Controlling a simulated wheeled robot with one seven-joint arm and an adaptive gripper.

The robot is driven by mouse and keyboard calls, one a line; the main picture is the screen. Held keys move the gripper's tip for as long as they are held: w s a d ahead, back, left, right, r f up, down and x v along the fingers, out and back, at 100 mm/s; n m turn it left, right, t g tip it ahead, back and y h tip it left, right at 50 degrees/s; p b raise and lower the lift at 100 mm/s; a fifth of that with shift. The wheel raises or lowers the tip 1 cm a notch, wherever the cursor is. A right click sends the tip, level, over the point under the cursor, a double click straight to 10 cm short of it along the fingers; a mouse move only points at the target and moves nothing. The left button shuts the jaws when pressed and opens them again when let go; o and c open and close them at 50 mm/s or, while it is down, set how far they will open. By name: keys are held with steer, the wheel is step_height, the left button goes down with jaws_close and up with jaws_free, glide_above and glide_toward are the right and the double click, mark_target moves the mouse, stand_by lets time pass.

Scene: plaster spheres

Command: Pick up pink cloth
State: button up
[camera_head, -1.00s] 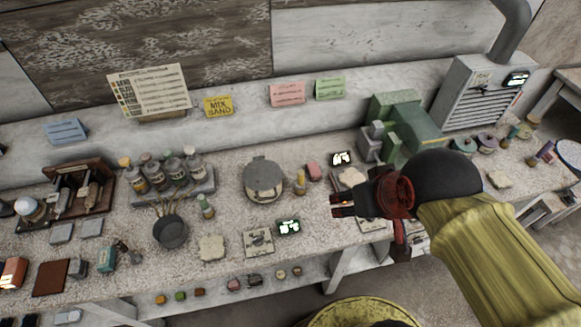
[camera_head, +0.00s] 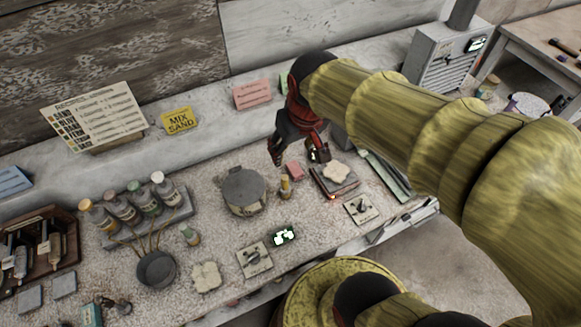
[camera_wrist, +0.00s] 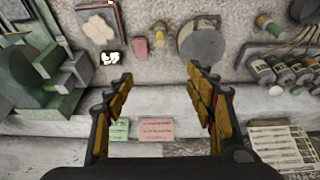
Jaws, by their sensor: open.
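The pink cloth (camera_head: 295,170) looks like a small pink rectangular piece lying flat on the speckled bench, just right of the round grey lidded pot (camera_head: 243,190). In the wrist view the pink cloth (camera_wrist: 141,47) lies beyond the fingertips, left of the middle of the gap. My gripper (camera_head: 297,156) is open and empty, above the back part of the bench near the cloth. Nothing touches the cloth that I can see.
A small yellow-topped bottle (camera_head: 285,187) stands between pot and cloth. A beige cloth (camera_head: 337,172) lies on a dark slab to the right. Green machinery (camera_wrist: 50,75) stands at left in the wrist view. A pink card (camera_wrist: 157,130) leans on the back ledge.

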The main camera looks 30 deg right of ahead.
steer(key=w+d+f+g, duration=0.2)
steer(key=w+d+f, duration=0.1)
steer(key=w+f, duration=0.45)
steer(key=g, duration=0.2)
glide_above(295, 168)
steer(key=f, duration=1.3)
steer(key=shift+w+a+f, duration=0.1)
steer(key=shift+a+f, duration=0.1)
steer(key=shift+f, duration=0.05)
steer(key=shift+d+f+b, duration=0.15)
steer(key=shift+f+b, duration=0.55)
steer(key=shift+f, duration=1.45)
steer(key=shift+d+f+b, duration=0.1)
steer(key=shift+f+b, duration=0.55)
steer(key=shift+f, duration=1.5)
steer(key=shift+r, duration=0.1)
steer(key=shift+c, duration=0.2)
steer(key=c, duration=1)
